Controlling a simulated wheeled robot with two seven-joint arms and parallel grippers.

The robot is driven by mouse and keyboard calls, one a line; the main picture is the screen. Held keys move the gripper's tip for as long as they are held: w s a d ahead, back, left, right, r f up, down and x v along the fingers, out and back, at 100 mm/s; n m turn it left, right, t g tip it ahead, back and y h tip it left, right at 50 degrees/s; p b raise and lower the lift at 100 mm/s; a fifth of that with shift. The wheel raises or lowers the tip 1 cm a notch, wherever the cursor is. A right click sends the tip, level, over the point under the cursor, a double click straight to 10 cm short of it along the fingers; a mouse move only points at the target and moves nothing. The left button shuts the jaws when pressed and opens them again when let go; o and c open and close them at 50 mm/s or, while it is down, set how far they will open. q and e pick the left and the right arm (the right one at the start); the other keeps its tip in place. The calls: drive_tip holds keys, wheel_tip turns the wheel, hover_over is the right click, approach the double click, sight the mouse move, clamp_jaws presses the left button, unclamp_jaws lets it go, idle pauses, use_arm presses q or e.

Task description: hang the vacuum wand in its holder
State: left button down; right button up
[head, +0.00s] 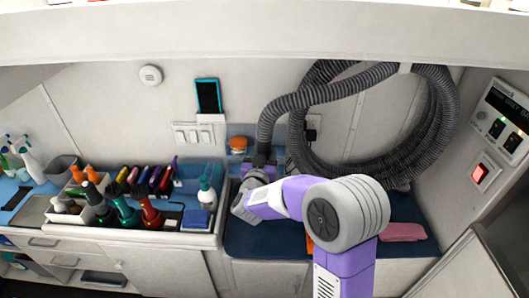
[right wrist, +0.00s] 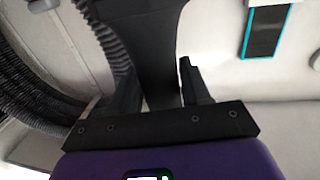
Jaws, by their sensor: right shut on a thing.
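The vacuum wand is black and joined to a grey ribbed hose (head: 290,103). In the head view only a dark piece of the wand (head: 262,158) shows at the hose's lower end, near the back wall. My right gripper (head: 258,174) is there, partly hidden by my own wrist. In the right wrist view the black wand (right wrist: 152,45) stands between the two fingers of my right gripper (right wrist: 158,85), which is shut on it. I cannot make out the wand's holder for certain in either view. My left gripper is not in view.
The hose hangs in a large coil (head: 441,120) on the back wall. A tray of bottles and tools (head: 190,240) stands left of my arm. A phone (head: 208,95) is on the wall above it. An orange-lidded jar (head: 239,144) and a pink cloth (head: 403,232) are nearby.

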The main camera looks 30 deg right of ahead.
drive_tip(key=o, duration=1.7)
drive_tip(key=shift+f, duration=0.15)
drive_tip(key=v, duration=1)
idle(0.7)
idle(0.4)
